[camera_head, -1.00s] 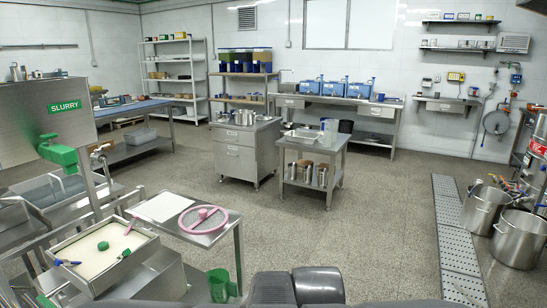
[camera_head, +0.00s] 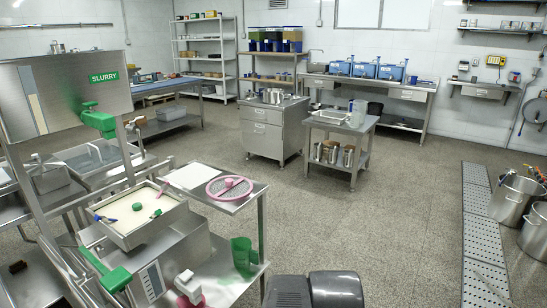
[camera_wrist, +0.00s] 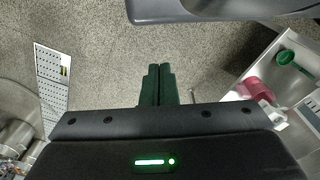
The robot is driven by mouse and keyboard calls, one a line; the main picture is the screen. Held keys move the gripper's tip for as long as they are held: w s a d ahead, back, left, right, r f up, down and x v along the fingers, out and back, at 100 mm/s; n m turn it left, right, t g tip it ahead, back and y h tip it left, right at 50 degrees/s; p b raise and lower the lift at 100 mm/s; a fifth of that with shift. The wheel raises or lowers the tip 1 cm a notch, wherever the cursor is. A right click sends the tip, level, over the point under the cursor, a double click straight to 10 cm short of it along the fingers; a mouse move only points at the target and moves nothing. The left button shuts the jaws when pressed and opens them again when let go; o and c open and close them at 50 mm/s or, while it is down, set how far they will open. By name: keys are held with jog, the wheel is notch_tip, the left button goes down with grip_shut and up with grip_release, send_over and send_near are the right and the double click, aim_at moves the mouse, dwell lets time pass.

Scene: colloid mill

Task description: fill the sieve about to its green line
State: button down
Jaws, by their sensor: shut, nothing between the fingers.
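A steel box labelled SLURRY (camera_head: 65,95) stands at the left, with a green valve (camera_head: 98,121) at its lower right corner. Below it is a square steel-walled tray (camera_head: 127,240) with a milky white surface and small green, blue and pink pieces on it. I cannot tell for sure whether this is the sieve, and I make out no green line. A pink ring with crossbars (camera_head: 229,199) lies on the steel side table. In the wrist view my gripper (camera_wrist: 157,68) is shut and empty above bare floor, apart from these things.
A green jug (camera_head: 241,252) stands below the side table (camera_head: 262,188). Another green handle (camera_head: 115,279) and a pink part (camera_head: 190,299) are lower left. A perforated floor strip (camera_head: 483,230) and steel pots (camera_head: 512,200) are at the right. The middle floor is clear.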

dwell(0.3)
jog(key=w+d+r+m+t+p, duration=0.1)
jog(key=w+r+p, duration=0.3)
jog(key=w+r, duration=0.6)
jog(key=w+d+r+m+t+h+p, duration=0.1)
jog(key=w+d+r+t+p, duration=0.2)
jog(key=w+r, duration=0.8)
jog(key=w+d+r+m+t+h+p, duration=0.1)
jog(key=w+d+r+t+p, duration=0.2)
jog(key=w+r, duration=0.7)
notch_tip(320, 180, up, 18)
jog(key=shift+w+r+t+p, duration=0.25)
jog(key=shift+t+p, duration=0.25)
jog(key=shift+p, duration=0.45)
